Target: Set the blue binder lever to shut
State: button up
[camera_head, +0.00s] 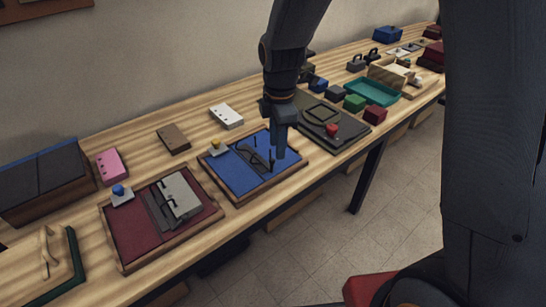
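The blue binder (228,172) is a blue panel in a wooden frame in the middle of the table. A dark metal mechanism (254,158) lies across its centre. A small yellow-topped piece on a pale base (215,147) sits at its upper left corner. I cannot tell for sure which part is the lever or how it is set. My gripper (275,161) points down over the right part of the blue panel, right of the mechanism. Its fingers look slightly apart, but their opening and any contact are too small to tell. My gripper hides part of the panel's right side.
Left is a burgundy framed panel (126,229) with a grey plate (182,195) and a blue knob (118,190). Right is a dark board (345,139) with a red knob (332,130). White (227,116), brown (173,139) and pink (112,165) blocks stand behind.

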aim_at(273, 159)
jog(key=shift+w+a+f+n, duration=0.15)
jog(key=shift+w+a+n, duration=0.15)
jog(key=shift+a+n, duration=0.3)
jog(key=shift+w+f+p, duration=0.15)
jog(key=shift+f+p, duration=0.35)
jog(key=shift+f, duration=1.4)
jog(key=shift+w+f+p, duration=0.1)
jog(key=shift+f+p, duration=0.4)
jog(key=shift+f, duration=1.4)
grip_shut()
